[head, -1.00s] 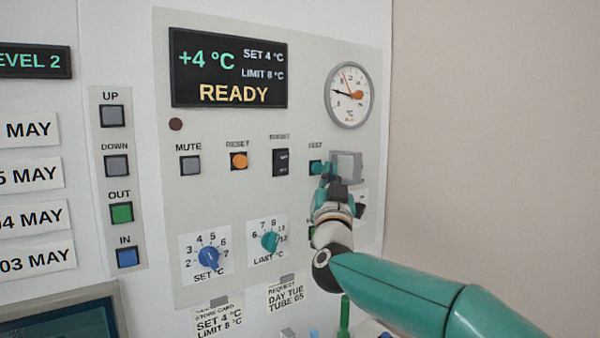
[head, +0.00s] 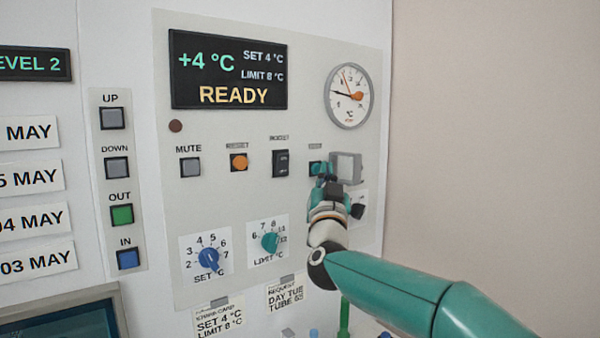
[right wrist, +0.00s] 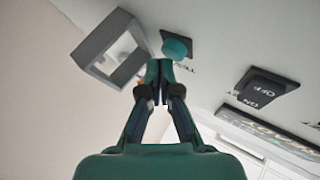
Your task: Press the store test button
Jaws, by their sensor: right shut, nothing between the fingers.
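The test button (head: 316,168) is a teal button on a dark square base, under a small blurred label on the white panel. It also shows in the right wrist view (right wrist: 176,47), label turned upside down. My right gripper (head: 325,174) is shut and empty, its fingertips right by the button in the head view and partly covering it. In the right wrist view the closed fingertips (right wrist: 160,70) overlap the button's near edge; I cannot tell whether they touch it. The button does not look clearly pushed in. My left gripper is not in view.
A grey square open frame (head: 346,166) sticks out right beside the button. A black rocker switch (head: 281,163), an orange reset button (head: 238,162) and a mute button (head: 190,167) lie left. The display (head: 228,70) reads READY. Two knobs are below, a gauge (head: 350,95) above.

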